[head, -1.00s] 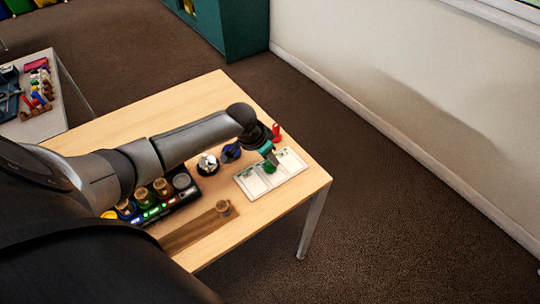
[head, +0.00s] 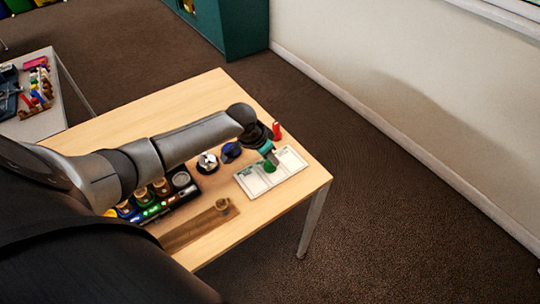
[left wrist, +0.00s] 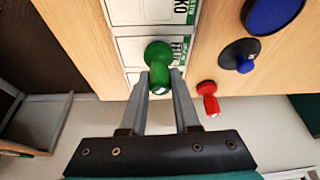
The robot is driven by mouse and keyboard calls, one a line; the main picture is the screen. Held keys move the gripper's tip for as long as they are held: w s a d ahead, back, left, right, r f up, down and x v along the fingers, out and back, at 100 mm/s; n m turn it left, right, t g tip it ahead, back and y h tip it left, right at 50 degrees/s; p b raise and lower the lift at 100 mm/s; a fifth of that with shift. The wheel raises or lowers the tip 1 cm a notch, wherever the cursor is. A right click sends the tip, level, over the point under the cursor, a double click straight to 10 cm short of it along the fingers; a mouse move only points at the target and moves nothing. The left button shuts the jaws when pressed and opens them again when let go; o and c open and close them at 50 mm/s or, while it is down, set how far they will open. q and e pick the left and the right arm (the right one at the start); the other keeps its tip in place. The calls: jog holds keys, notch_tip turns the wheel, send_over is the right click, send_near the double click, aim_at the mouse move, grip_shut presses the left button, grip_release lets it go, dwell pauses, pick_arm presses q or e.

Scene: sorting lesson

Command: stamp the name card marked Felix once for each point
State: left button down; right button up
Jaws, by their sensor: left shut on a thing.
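My left gripper (head: 266,150) is shut on a green stamp (head: 269,166) over the row of white name cards (head: 251,182) near the table's right end. The left wrist view shows the green stamp (left wrist: 157,62) between the fingertips, over one card (left wrist: 131,49). I cannot tell whether it touches that card. The stamp and gripper hide most of that card's name. A neighbouring card (left wrist: 140,12) shows the letters "KO" at the picture's top. I cannot read Felix on any card. My right gripper is not in view.
A red stamp-like piece (head: 277,131) stands just behind the cards. A blue round piece (head: 231,151) and a silver piece (head: 207,162) stand left of them. A dark tray (head: 184,195) with several small items and a wooden strip (head: 195,230) lie nearer. The table's back left is clear.

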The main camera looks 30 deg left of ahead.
pick_arm(q)
jog(key=shift+s+f, duration=0.2)
dwell(1.1)
jog(key=shift+r+p, duration=0.1)
jog(key=shift+p, duration=0.3)
notch_tip(320, 180, up, 7)
jog(key=p, duration=0.8)
jog(key=shift+w+r, duration=0.1)
jog(key=shift+w, duration=0.05)
